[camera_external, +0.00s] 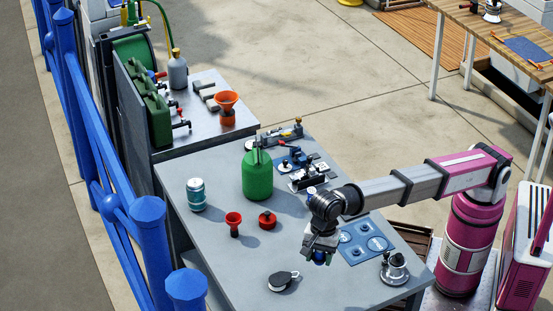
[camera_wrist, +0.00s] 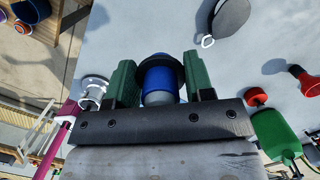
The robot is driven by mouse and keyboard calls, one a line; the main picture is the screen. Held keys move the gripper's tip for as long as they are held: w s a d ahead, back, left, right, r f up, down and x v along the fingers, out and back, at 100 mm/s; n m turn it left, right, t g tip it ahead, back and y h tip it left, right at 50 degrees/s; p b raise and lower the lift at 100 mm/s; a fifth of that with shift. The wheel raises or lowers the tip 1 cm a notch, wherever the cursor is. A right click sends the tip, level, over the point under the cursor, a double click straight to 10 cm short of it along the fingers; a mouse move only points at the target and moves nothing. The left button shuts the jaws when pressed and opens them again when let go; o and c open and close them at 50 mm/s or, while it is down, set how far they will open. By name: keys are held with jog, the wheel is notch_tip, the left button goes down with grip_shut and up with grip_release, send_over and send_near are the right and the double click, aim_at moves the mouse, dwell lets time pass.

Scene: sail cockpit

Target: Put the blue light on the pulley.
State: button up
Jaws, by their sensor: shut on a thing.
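My gripper (camera_external: 320,254) is shut on the blue light (camera_wrist: 158,77), a blue cylinder with a black ring and a greyish end, between two green fingers. In the external view only a bit of blue shows under the gripper, above the grey table. The pulley (camera_external: 283,281), a flat black and white round piece with a small loop, lies on the table near its front edge, left of and nearer the camera than my gripper. In the wrist view the pulley (camera_wrist: 231,17) is at the top right, apart from the light.
A blue mat (camera_external: 352,257) and a silver lamp-like item (camera_external: 394,268) are right of my gripper. A red funnel (camera_external: 233,222), red round piece (camera_external: 267,219), teal can (camera_external: 196,194) and green bottle (camera_external: 258,176) stand farther back. The table around the pulley is clear.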

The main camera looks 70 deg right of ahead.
jog(key=shift+w+f, duration=0.3)
jog(key=shift+f, duration=0.35)
send_over(280, 280)
jog(key=f, duration=0.6)
jog(key=shift+d+f, duration=0.3)
jog(key=shift+f, duration=2.05)
jog(key=shift+f, duration=0.15)
jog(key=o, duration=0.9)
jog(key=r, duration=0.4)
jog(key=d+r, duration=0.1)
jog(key=r, duration=0.7)
jog(key=shift+s+d+r, duration=0.1)
jog(key=shift+d, duration=0.3)
